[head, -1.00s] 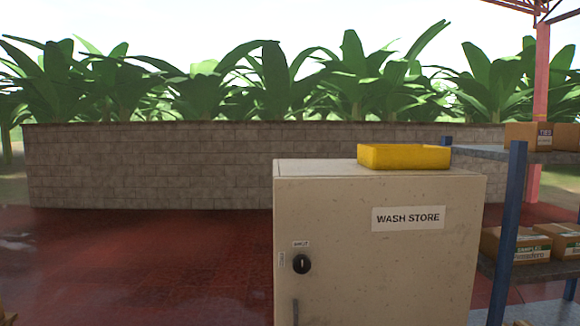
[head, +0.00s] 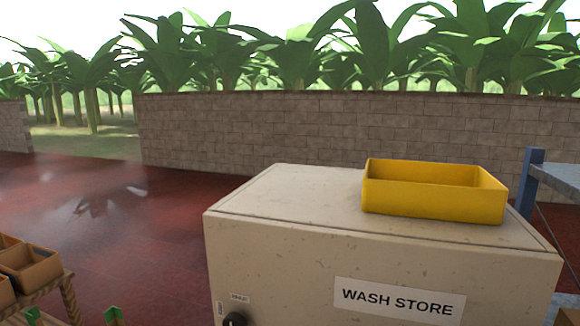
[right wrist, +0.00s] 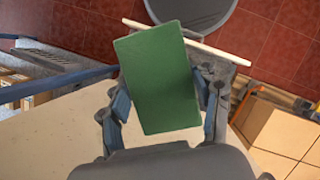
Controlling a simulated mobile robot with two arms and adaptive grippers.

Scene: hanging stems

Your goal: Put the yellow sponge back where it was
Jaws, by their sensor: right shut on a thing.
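My right gripper (right wrist: 165,98) is shut on a flat rectangular block with a green face (right wrist: 158,75), in the right wrist view. The block looks like a sponge seen from its green side; no yellow shows on it from here. My left gripper is in neither view. In the head view a yellow open-topped tray (head: 430,202) sits on top of the beige cabinet (head: 285,212) labelled WASH STORE. The part of the tray's inside that I see looks empty; its near floor is hidden by the front wall.
A blue-posted shelf rack (head: 530,175) stands close to the cabinet's right. Brown wooden boxes (head: 32,268) sit on a stand at the lower left. Red wet floor (head: 120,205) is open on the left, with a block wall (head: 230,130) and plants behind.

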